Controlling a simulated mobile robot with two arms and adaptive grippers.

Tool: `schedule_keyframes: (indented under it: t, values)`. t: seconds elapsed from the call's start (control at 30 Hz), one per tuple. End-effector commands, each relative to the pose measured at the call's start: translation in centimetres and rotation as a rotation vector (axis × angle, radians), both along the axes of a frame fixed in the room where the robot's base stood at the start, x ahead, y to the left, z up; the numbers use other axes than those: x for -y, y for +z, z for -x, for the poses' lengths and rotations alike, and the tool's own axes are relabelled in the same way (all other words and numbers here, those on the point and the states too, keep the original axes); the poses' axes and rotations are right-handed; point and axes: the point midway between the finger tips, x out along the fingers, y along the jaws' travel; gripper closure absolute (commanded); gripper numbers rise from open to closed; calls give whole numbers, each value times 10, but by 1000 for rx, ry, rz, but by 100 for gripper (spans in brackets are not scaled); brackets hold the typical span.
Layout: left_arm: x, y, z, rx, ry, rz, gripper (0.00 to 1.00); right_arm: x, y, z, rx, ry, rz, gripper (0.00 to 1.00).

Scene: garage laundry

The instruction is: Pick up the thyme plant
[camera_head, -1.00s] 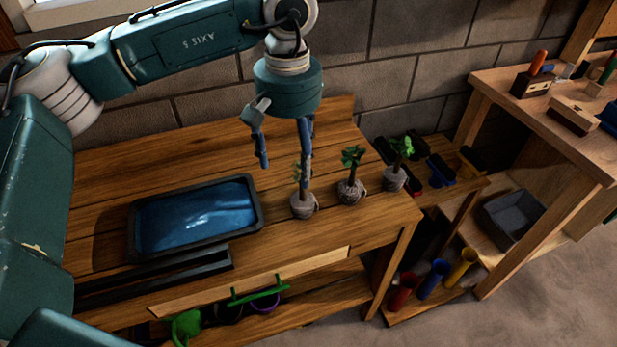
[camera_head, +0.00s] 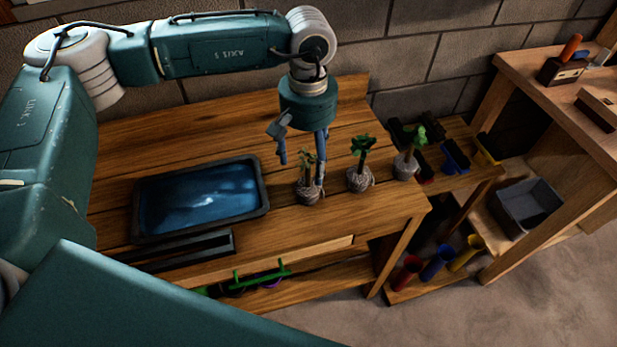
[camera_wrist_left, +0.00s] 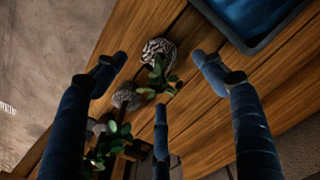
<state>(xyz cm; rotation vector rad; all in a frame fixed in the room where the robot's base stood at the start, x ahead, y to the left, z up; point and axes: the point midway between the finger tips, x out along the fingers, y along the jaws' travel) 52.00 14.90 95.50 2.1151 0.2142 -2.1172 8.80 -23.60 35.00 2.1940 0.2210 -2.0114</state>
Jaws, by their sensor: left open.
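Three small potted plants with grey, rounded root balls stand in a row on the wooden bench. I cannot tell by look which is thyme. The left plant (camera_head: 309,192) is nearest the tray, with the middle plant (camera_head: 360,178) and right plant (camera_head: 406,165) beyond it. My left gripper (camera_head: 302,165) is open and empty over the left plant, one finger showing at each side of its leaves. In the left wrist view, the left plant (camera_wrist_left: 159,52) lies between the spread fingers (camera_wrist_left: 159,75), apparently untouched. My right gripper is not in view.
A black tray with a blue inside (camera_head: 265,185) lies left of the plants on the bench (camera_head: 120,200). A lower shelf at right holds coloured bins (camera_head: 455,155). A grey box (camera_head: 527,207) and coloured cups (camera_head: 436,262) stand lower down. A brick wall is behind.

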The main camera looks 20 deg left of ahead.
Motion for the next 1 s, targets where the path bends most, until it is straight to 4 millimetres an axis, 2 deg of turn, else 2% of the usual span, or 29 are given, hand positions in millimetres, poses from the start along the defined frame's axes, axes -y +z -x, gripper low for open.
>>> schedule_keyframes:
  t: [0.03, 0.13, 0.4, 0.47, 0.77, 1.0]
  values:
    - [0, -5, 1, -4, 1, 0, 30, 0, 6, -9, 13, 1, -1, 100]
    - [0, -16, 0, -1, 1, -1, 30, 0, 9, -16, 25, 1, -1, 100]
    - [0, -22, 0, 0, 1, 1, 30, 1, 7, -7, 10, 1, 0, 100]
    - [0, -22, 0, 0, 1, 1, 40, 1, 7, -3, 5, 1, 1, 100]
    - [0, -21, 0, 0, 1, 0, 99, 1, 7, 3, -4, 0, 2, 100]
    - [0, -20, -1, 1, 1, 1, 100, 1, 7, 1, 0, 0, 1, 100]
